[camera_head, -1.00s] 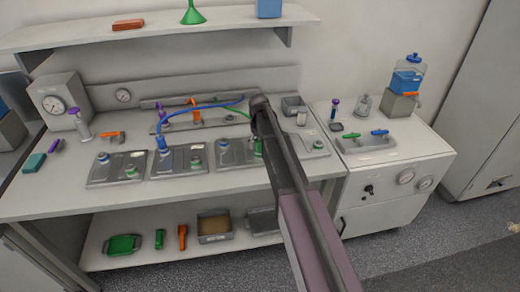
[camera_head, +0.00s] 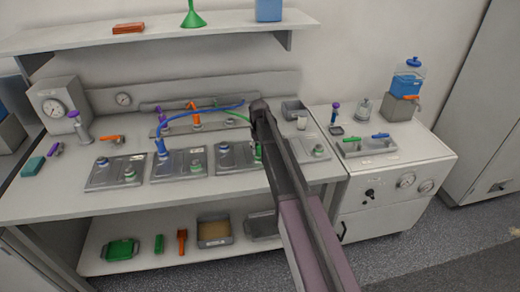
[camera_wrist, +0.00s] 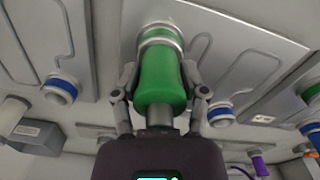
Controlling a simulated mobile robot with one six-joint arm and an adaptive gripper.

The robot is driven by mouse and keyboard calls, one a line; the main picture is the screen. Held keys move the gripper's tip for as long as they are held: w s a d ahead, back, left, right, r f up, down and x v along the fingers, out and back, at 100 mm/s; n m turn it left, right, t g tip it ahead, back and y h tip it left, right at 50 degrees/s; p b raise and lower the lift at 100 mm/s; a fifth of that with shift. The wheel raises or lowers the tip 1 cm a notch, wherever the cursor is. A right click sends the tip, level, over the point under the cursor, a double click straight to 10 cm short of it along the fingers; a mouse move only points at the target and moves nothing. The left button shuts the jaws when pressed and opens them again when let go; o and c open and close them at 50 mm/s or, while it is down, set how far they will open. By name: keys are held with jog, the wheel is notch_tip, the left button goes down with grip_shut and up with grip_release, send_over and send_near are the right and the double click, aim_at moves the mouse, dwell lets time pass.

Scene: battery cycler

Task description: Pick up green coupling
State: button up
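The green coupling (camera_wrist: 160,75) stands in the middle of the wrist view, with a pale ring at its far end against a grey plate and a grey stem at its near end. My gripper (camera_wrist: 160,82) has one finger on each side of it, and both fingers appear to touch its sides. Whether the ringed end still sits in a port on the plate I cannot tell. In the head view my gripper (camera_head: 260,112) is above the third plate (camera_head: 232,163). A sliver of the green coupling (camera_head: 257,151) shows beside my arm, which hides the rest.
A blue hose (camera_head: 200,110) arches over the bench to the second plate (camera_head: 178,166). Ports with blue rings (camera_wrist: 60,89) flank the coupling. A shelf (camera_head: 150,36) overhangs the back.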

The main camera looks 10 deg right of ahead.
grip_shut()
jog(key=shift+r, duration=0.1)
notch_tip(320, 180, up, 3)
jog(key=p, duration=0.3)
jog(key=shift+r+p, duration=0.2)
jog(key=shift+p, duration=0.1)
jog(key=s+a+r+p, duration=0.1)
jog(key=s+a, duration=0.2)
jog(key=s, duration=1.2)
jog(key=shift+s+a+r, duration=0.15)
jog(key=shift+s+r, duration=0.05)
jog(key=shift+s, duration=0.15)
jog(key=shift+c, duration=0.5)
grip_release()
grip_shut()
